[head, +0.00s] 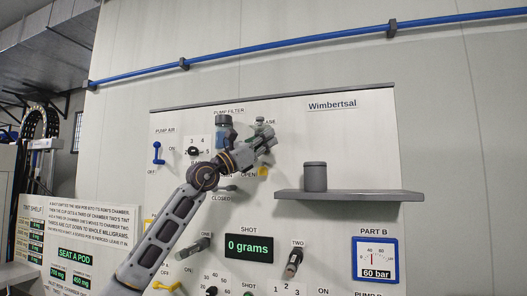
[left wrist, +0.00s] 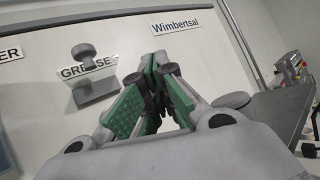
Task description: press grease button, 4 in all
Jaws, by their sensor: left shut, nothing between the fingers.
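The grease button (left wrist: 83,51) is a grey round-headed knob on a stem from a grey plate, beside the GREASE label (left wrist: 75,72), in the left wrist view. In the head view the gripper partly hides the label, and only a small part of the button shows. My left gripper (head: 268,136) is shut and empty, raised in front of the panel close to the button. In the left wrist view its green-padded fingertips (left wrist: 160,60) meet to the right of the button, apart from it in the picture. My right gripper is not in view.
A grey shelf (head: 350,195) with a grey cup (head: 315,177) juts out at the right. The pump filter (head: 223,128) is just left of the gripper. Below are a display (head: 249,247) reading 0 grams and lever handles (head: 293,262). A gauge (head: 376,256) reads 60 bar.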

